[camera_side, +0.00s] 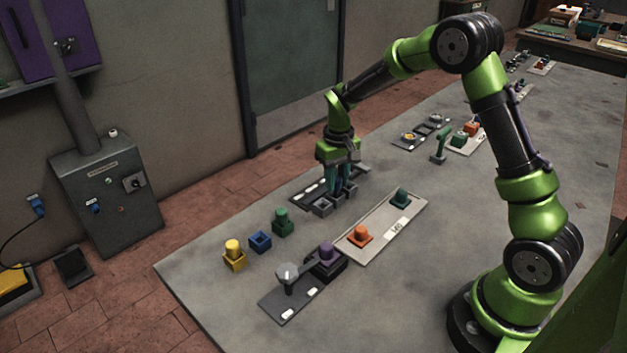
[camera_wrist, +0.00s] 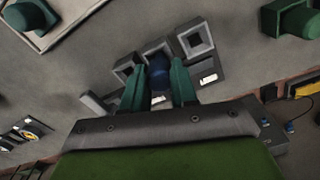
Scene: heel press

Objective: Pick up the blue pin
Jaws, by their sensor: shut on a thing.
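The blue pin (camera_wrist: 158,72) sits between the two green fingers of my gripper (camera_wrist: 158,84) in the wrist view. The fingers are shut on it from both sides. It is at the middle one of three grey square sockets (camera_wrist: 195,41) on a dark plate. I cannot tell whether it is seated in that socket or just above it. In the side view my gripper (camera_side: 341,190) points down at the sockets (camera_side: 322,207), and its fingers hide the pin there. An empty-looking blue square holder (camera_side: 260,242) stands on the table, apart from the gripper.
A yellow pin (camera_side: 234,252) and a green pin (camera_side: 283,222) flank the blue holder. A pale tray (camera_side: 380,232) holds an orange pin (camera_side: 360,235) and a dark green one (camera_side: 400,198). A press with a purple pin (camera_side: 326,252) stands at the front.

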